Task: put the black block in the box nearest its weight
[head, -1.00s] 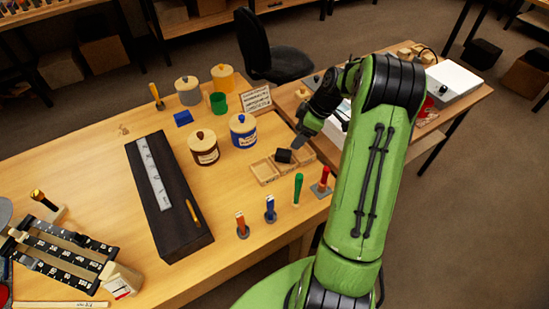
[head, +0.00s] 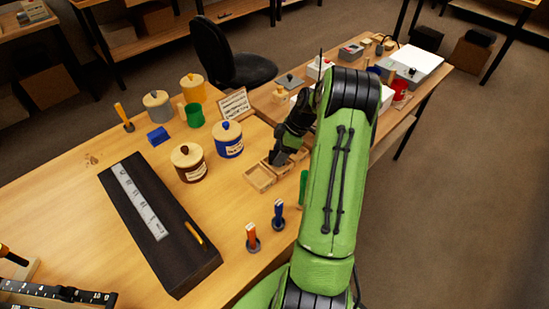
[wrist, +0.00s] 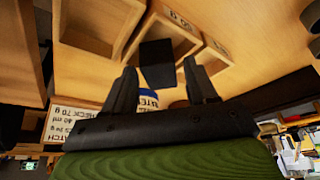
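The black block (wrist: 158,62) shows in the wrist view at the middle one of three small wooden boxes; its lower part overlaps that box (wrist: 190,36). My gripper (wrist: 160,66) is open, with one finger on each side of the block and a gap showing at both sides. In the head view my gripper (head: 279,156) is down at the middle box, and I cannot tell the block apart from it there. The left box (head: 260,178) looks empty. An upside-down label on a box rim in the wrist view seems to read 60 g.
A blue-labelled jar (head: 228,140) and a brown jar (head: 188,162) stand left of the boxes. A sign (head: 234,104) stands behind. A long black case (head: 160,225) lies left.

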